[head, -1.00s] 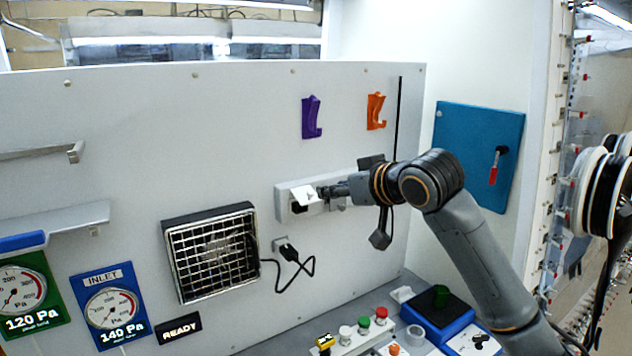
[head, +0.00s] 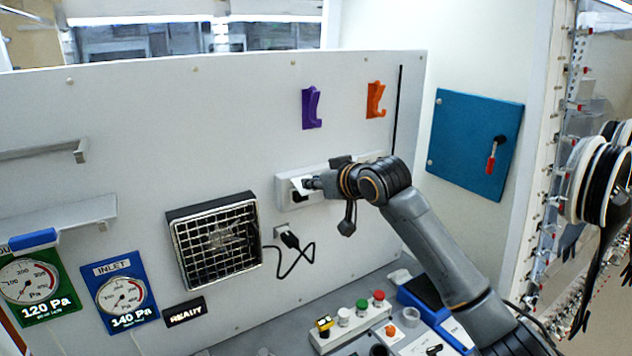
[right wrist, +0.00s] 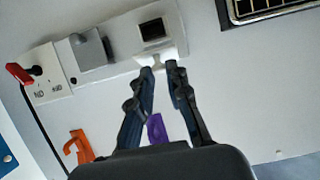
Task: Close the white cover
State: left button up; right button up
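The white cover (head: 298,187) is a small flap on the white panel strip on the wall. It stands out from the strip, with a dark opening beside it. In the right wrist view the white cover (right wrist: 157,62) lies just ahead of the fingertips, below the dark square opening (right wrist: 152,30). My right gripper (head: 309,184) is at the cover. In its wrist view my right gripper (right wrist: 160,70) has its fingers apart, tips close to the cover's edge; I cannot tell whether they touch it. My left gripper is not in view.
A grey block (right wrist: 90,48) and a red-handled switch (right wrist: 20,72) share the strip. Purple (head: 312,108) and orange (head: 375,100) hooks are above. A fan grille (head: 215,240) and a plug with black cable (head: 289,240) are below left. A button box (head: 352,322) stands on the bench.

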grip_shut()
notch_tip(320, 180, down, 10)
jog(key=w+t+y+b, duration=0.1)
jog(key=t+y+b, duration=0.6)
jog(key=b, duration=2.4)
jog(key=shift+w+a+t, duration=0.15)
jog(key=shift+a+t, duration=0.25)
jog(key=shift+t, duration=2.2)
jog(key=shift+r, duration=0.15)
jog(key=o, duration=0.7)
grip_release()
